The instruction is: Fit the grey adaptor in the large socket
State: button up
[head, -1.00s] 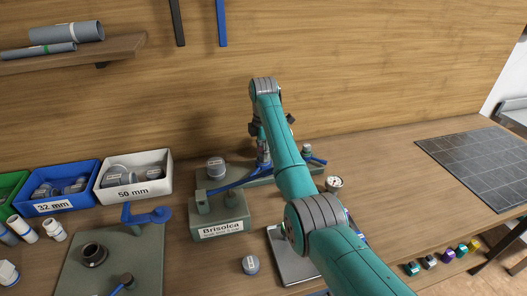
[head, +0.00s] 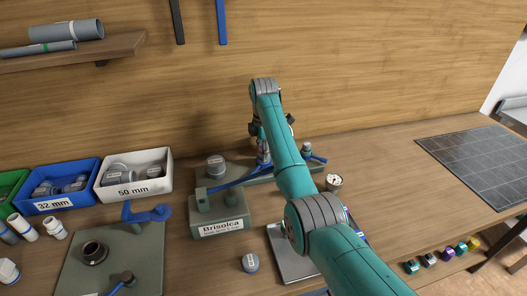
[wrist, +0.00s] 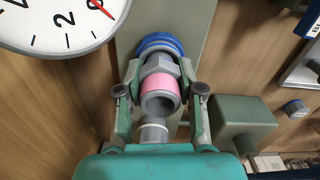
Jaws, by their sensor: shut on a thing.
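In the wrist view my gripper (wrist: 160,68) is shut on the grey adaptor (wrist: 162,64), which has a hexagonal collar, a pink band and an open round end facing the camera. The adaptor's far end lines up with a blue-ringed socket (wrist: 158,42) on a green body. I cannot tell whether that end is inside the ring or just in front of it. In the head view my gripper (head: 264,150) is beside the green manifold at the back of the bench, mostly hidden behind my arm. The adaptor cannot be made out there.
A white dial gauge (wrist: 60,18) is close on the left in the wrist view. A green block (wrist: 243,125) stands at the right. In the head view, a white 50 mm bin (head: 134,174) and a blue 32 mm bin (head: 58,186) stand left.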

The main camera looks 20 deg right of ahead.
jog(key=shift+f, duration=0.1)
jog(key=o, duration=1.6)
jog(key=shift+c, duration=0.2)
